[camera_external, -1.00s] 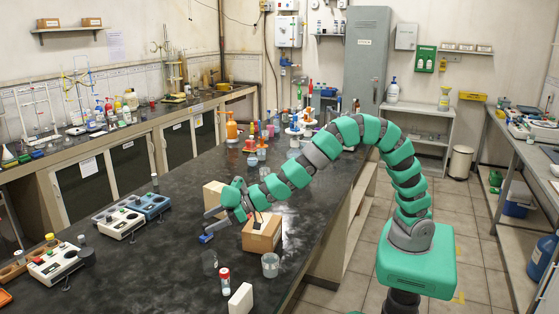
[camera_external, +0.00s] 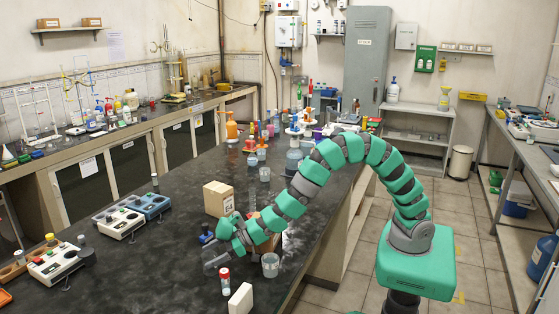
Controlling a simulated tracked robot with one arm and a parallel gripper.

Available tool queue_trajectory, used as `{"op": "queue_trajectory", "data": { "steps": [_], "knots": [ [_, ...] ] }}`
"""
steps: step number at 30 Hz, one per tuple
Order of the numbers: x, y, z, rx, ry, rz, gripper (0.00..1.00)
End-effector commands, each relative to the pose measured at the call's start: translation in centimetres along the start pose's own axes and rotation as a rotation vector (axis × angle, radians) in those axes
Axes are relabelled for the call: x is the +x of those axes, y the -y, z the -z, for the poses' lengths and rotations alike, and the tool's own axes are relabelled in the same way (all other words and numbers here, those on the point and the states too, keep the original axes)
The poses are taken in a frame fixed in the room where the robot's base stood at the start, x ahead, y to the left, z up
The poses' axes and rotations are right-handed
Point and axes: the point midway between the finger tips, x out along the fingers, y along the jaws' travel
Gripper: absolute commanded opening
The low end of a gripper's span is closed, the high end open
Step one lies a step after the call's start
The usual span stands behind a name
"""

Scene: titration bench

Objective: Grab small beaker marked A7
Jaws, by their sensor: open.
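Two small clear beakers stand near the front of the dark bench. One beaker (camera_external: 270,265) is in plain view, right of my gripper. The other beaker (camera_external: 210,268) is mostly hidden behind my gripper's fingers. No A7 marking can be read on either. My gripper (camera_external: 216,259) is open, low over the bench, with its fingers at the left beaker. I cannot tell whether they surround it or touch it.
A cardboard box (camera_external: 218,199) and a small blue object (camera_external: 206,235) are behind. Another brown box (camera_external: 268,244) is partly covered by my arm.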

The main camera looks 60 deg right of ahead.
Motion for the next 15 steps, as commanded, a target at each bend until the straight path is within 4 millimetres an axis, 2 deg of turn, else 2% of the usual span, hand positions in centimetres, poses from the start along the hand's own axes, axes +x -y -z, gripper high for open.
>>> {"op": "queue_trajectory", "data": {
  "steps": [5, 12, 13, 15],
  "knots": [
    [1.7, 0.1, 0.0, 0.000, 0.000, 0.000, 0.72],
    [1.9, 0.0, 0.1, 0.000, 0.000, 0.000, 0.72],
    [1.9, 0.0, 0.1, 0.000, 0.000, 0.000, 0.69],
    [1.9, 0.0, 0.1, 0.000, 0.000, 0.000, 0.50]
  ]
}}
